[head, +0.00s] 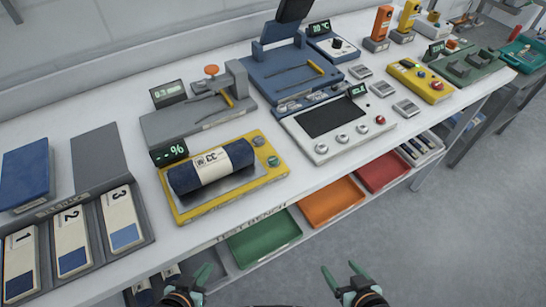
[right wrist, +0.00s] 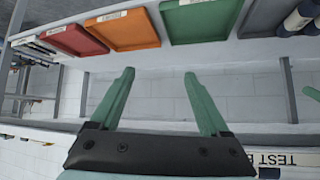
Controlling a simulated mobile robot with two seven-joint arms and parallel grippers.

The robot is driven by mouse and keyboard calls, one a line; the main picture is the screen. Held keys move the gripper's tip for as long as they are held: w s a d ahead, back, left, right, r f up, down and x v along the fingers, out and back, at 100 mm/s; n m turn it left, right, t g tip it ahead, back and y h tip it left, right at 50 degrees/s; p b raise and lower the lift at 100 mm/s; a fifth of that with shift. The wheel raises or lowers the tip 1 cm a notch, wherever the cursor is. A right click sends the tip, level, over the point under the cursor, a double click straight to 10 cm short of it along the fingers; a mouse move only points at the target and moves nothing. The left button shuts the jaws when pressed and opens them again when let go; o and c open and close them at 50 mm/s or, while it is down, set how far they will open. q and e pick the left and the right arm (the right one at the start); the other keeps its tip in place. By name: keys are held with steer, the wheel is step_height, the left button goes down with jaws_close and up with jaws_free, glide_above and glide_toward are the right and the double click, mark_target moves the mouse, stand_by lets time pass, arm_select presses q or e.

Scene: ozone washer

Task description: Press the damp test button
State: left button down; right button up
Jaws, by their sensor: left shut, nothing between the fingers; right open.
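A yellow tester (head: 200,212) with a percent display (head: 169,154) stands on the bench in the head view. A dark blue fabric roll (head: 236,154) with a white label lies on its grey plate. A round green button (head: 273,161) sits at the tester's right end, below a dark round knob (head: 258,141). My left gripper (head: 203,272) is shut and empty, low in front of the bench, well apart from the tester. My right gripper (head: 340,268) is open and empty, in front of the bench; its spread fingers also show in the right wrist view (right wrist: 158,80).
Green (head: 264,238), orange (head: 331,201) and red (head: 382,170) trays sit under the bench's front edge. A grey clamp device (head: 190,128) and a white panel (head: 345,130) stand near the tester. The floor at right is clear.

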jaws_close()
stand_by(0.4)
stand_by(0.9)
